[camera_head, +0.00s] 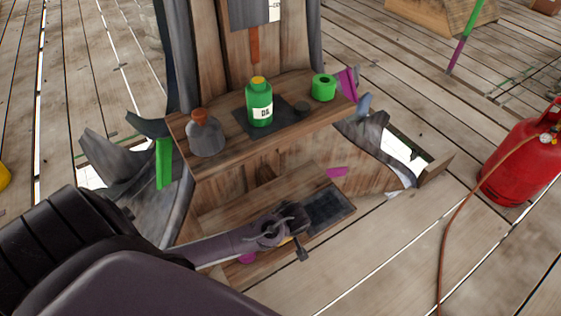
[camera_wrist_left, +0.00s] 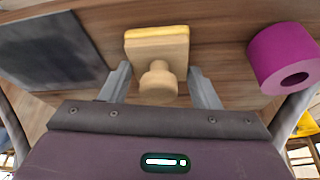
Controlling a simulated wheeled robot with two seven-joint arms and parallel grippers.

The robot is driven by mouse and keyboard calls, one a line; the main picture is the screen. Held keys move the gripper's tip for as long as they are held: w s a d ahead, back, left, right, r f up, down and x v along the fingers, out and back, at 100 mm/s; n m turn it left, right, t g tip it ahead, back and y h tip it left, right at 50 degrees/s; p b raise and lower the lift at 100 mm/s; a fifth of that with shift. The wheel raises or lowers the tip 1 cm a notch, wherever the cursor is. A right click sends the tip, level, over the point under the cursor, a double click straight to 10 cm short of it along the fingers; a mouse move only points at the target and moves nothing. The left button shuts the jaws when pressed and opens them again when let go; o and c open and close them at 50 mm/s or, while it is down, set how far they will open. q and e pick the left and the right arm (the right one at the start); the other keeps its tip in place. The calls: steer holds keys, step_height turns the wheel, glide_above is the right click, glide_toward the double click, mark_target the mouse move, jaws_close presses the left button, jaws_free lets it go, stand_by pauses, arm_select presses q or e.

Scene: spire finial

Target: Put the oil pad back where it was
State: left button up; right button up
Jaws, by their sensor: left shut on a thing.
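The oil pad, a pale wooden block with a round knob and a yellow face (camera_wrist_left: 157,55), is between the fingers of my left gripper (camera_wrist_left: 160,88) in the left wrist view. In the head view my left gripper (camera_head: 287,228) is at the lower wooden shelf (camera_head: 235,208), shut on the pad, and mostly hides it. A dark square mat (camera_head: 329,208) lies on that shelf just right of the gripper. It also shows at the left in the left wrist view (camera_wrist_left: 50,50). I cannot tell whether the pad touches the shelf. My right gripper is not in view.
A magenta roll (camera_wrist_left: 284,58) is beside the pad. The upper shelf (camera_head: 225,160) overhangs behind, with a grey cone-shaped vessel (camera_head: 206,138), a green bottle (camera_head: 259,104) and a green roll (camera_head: 323,88). A red gas cylinder (camera_head: 525,155) with a hose stands right.

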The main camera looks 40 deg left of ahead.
arm_select(q)
steer(key=o, duration=0.9)
steer(key=shift+f, duration=0.1)
steer(key=shift+r, duration=0.2)
steer(key=p+v, duration=0.2)
steer(key=v, duration=1)
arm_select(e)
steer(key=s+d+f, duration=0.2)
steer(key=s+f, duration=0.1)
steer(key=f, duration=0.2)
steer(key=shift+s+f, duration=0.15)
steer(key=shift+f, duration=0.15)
